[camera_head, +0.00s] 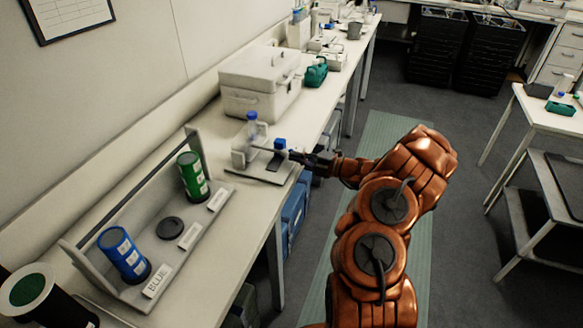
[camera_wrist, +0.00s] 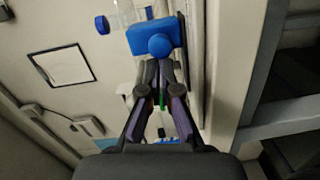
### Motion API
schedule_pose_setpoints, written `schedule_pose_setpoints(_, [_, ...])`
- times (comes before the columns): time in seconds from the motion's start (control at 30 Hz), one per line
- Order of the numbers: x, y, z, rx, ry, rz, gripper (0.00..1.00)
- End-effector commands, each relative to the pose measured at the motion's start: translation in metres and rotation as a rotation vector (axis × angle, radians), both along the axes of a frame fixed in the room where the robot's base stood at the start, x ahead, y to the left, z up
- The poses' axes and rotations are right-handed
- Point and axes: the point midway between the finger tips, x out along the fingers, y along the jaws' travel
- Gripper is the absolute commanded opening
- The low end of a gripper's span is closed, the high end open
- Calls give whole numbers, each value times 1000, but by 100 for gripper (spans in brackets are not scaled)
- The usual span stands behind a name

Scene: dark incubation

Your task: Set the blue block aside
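The blue block (camera_head: 280,143) is at the tip of my gripper (camera_head: 297,156), above a small pale platform (camera_head: 250,174) with a dark patch on the long bench. In the wrist view the blue block (camera_wrist: 145,36) is a wide blue piece with a round knob facing me. My gripper's fingers (camera_wrist: 160,68) are drawn close together and meet at this knob; they look shut on it. The exact contact is hidden behind the knob. I cannot tell whether the block touches the platform.
A blue-capped bottle (camera_head: 251,128) stands just left of the block. A tray (camera_head: 190,250) holds a green cylinder (camera_head: 192,176) and a blue cylinder (camera_head: 122,254), with labels, one reading BLUE. A white box (camera_head: 258,82) stands behind. The platform's near side has some bare bench.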

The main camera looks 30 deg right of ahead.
Motion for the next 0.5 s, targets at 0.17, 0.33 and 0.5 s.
schedule_pose_setpoints(0.17, [-9,9,4,4,1,-3,0])
schedule_pose_setpoints(0.33, [-23,27,10,4,-1,1,0])
schedule_pose_setpoints(0.5, [-43,11,6,-1,-2,4,0])
